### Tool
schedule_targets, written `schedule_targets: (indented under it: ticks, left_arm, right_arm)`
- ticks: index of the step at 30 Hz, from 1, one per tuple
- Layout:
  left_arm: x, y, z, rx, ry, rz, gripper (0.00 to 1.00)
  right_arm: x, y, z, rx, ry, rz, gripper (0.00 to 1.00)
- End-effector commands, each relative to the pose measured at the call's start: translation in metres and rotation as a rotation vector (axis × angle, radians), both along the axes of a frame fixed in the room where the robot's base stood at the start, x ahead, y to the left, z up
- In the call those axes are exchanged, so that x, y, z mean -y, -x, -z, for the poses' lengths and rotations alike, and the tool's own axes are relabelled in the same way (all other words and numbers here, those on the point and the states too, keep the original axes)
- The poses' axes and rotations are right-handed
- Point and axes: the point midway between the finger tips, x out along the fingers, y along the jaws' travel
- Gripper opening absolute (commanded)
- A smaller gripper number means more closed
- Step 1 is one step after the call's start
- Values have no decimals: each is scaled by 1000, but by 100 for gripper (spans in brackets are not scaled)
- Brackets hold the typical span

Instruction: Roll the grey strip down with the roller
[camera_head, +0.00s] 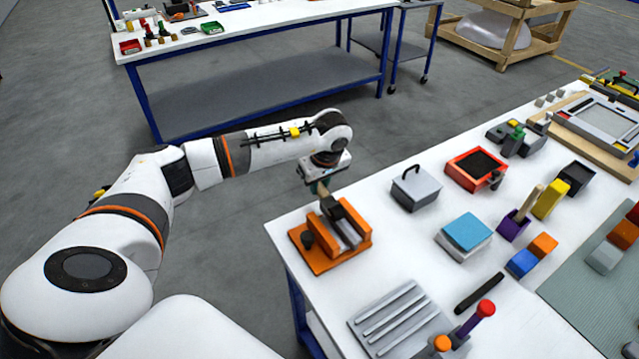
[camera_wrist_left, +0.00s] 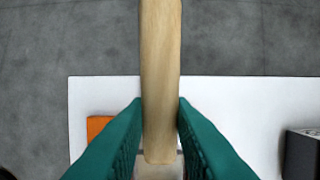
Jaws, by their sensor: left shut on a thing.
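My left gripper (camera_head: 320,187) is above the orange fixture (camera_head: 325,262) at the table's near left corner. In the left wrist view, its green fingers (camera_wrist_left: 160,135) are closed on both sides of a pale wooden handle (camera_wrist_left: 160,70), which I take to be the roller's. The roller's working end is hard to make out; a dark part (camera_head: 333,208) shows just below the gripper. Grey bars (camera_head: 345,232) lie in the orange fixture, and a grey tray (camera_head: 365,320) holds several grey strips (camera_head: 390,312). I cannot tell which is the task's strip. My right gripper is not in view.
A grey lidded box (camera_head: 416,190), a red tray (camera_head: 470,180), a blue-topped block (camera_head: 465,235) and a dark bar (camera_head: 479,293) stand on the white table. A large frame (camera_head: 600,118) lies at the far right. The floor left of the table is clear.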

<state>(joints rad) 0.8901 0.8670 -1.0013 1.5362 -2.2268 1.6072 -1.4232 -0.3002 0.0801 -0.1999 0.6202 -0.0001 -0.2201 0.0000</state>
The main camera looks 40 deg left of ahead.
Motion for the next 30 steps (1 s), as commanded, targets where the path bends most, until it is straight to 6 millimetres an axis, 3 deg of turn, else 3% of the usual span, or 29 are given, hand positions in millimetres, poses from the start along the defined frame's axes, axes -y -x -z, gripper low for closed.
schedule_targets:
  ticks: [30]
  left_arm:
    - [10,5,1,0,0,0,0]
  right_arm:
    - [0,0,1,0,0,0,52]
